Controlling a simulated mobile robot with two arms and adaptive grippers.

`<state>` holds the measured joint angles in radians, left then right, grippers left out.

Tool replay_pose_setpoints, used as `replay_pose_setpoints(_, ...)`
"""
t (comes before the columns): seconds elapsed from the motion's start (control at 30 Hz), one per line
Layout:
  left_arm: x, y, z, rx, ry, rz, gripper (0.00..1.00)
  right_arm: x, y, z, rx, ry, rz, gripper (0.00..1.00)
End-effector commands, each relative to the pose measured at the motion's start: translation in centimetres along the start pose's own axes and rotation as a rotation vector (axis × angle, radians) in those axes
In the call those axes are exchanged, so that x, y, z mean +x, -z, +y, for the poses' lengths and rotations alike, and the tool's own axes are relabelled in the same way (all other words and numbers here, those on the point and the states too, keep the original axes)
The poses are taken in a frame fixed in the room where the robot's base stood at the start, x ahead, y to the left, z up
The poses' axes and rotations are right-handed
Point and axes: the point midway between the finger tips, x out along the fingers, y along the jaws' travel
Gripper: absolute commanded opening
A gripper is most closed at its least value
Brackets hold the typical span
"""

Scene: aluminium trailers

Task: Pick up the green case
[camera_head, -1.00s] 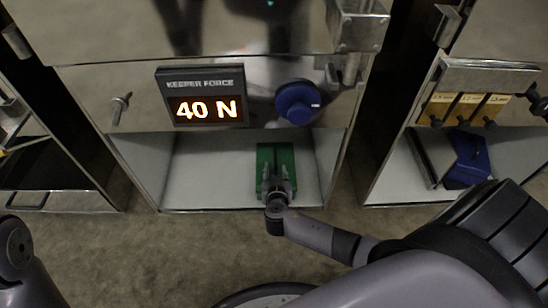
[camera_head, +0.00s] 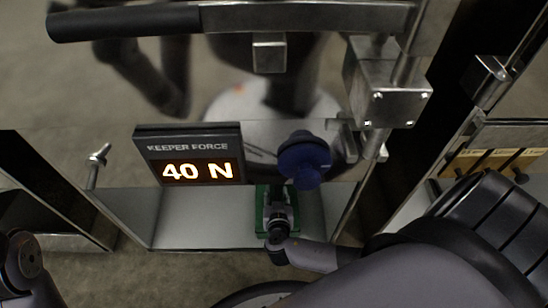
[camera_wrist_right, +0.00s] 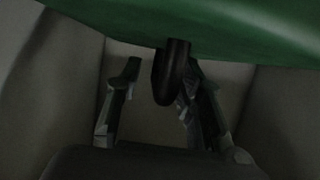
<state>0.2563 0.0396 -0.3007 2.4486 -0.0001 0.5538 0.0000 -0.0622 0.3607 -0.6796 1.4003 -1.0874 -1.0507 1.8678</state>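The green case (camera_head: 262,198) sits in the white lower compartment of the middle trailer, partly hidden behind my right gripper and the blue knob. My right gripper (camera_head: 280,200) reaches in front of it. In the right wrist view the green case (camera_wrist_right: 230,30) fills the top, and a dark handle-like loop (camera_wrist_right: 172,75) hangs from it. The right gripper's fingers (camera_wrist_right: 160,90) are spread, with the loop between them nearer the right finger. Whether a finger touches it I cannot tell. Only a piece of my left arm shows at the lower left, without its gripper.
Above the compartment are a display (camera_head: 190,155) reading 40 N, a blue knob (camera_head: 304,158) and a metal latch block (camera_head: 390,95). A black-ended bar (camera_head: 230,20) crosses the top. The compartment's left floor (camera_head: 190,220) is clear. Another trailer stands on the right.

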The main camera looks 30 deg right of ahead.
Motion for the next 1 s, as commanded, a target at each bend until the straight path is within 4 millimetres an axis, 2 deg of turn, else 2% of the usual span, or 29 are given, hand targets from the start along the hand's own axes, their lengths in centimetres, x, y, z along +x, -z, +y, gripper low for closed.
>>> replay_pose_setpoints(0.33,0.31,0.54,0.03,0.001,-0.004,0.014,0.31,-0.30,-0.36,0.18,-0.001,-0.001,0.000,0.35)
replay_pose_setpoints(0.83,0.33,0.52,0.02,0.002,-0.005,0.013,0.31,-0.27,-0.31,0.17,0.000,-0.001,0.000,0.01)
replay_pose_setpoints(1.0,0.33,0.50,0.02,0.002,-0.004,0.012,0.31,-0.27,-0.31,0.17,0.000,-0.002,0.000,0.00)
